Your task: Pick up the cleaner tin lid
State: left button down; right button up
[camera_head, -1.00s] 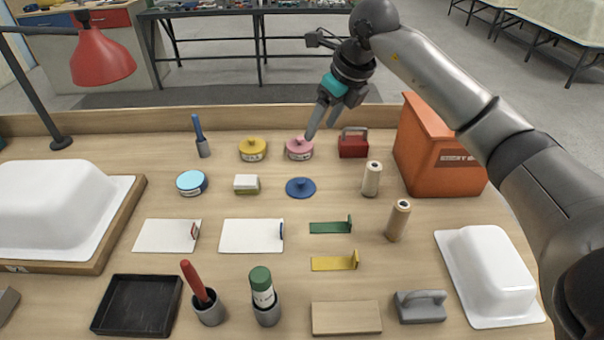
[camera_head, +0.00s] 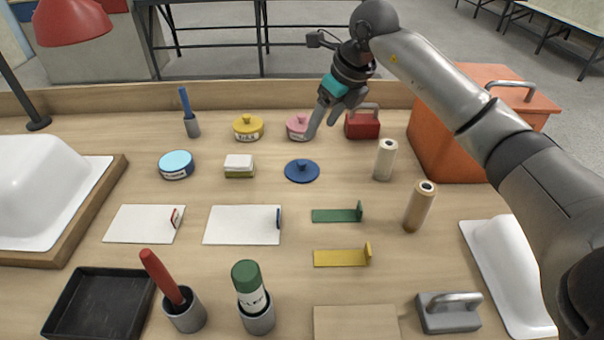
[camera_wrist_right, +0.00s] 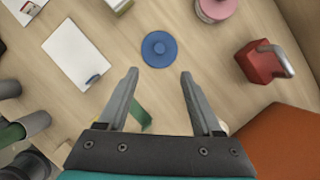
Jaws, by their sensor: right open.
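My left gripper is out of view.
A red handled block (camera_head: 362,126) and an orange box (camera_head: 450,145) stand to the right. A sponge (camera_head: 239,166), two spools (camera_head: 385,160), a green strip (camera_head: 335,216) and white cards (camera_head: 243,225) surround the lid. Bare wood lies directly around it.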

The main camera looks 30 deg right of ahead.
jog(key=b, duration=0.2)
send_near(303, 162)
jog(key=x, duration=0.2)
jog(key=shift+w+f, duration=0.2)
jog(key=shift+f, duration=0.1)
jog(key=shift+b+x, duration=0.65)
jog(key=shift+x, duration=1.4)
pick_arm(q)
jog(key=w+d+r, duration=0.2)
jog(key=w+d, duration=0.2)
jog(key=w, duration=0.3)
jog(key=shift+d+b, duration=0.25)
jog(key=shift+b, duration=0.05)
pick_arm(e)
jog(key=shift+x, duration=1)
grip_shut()
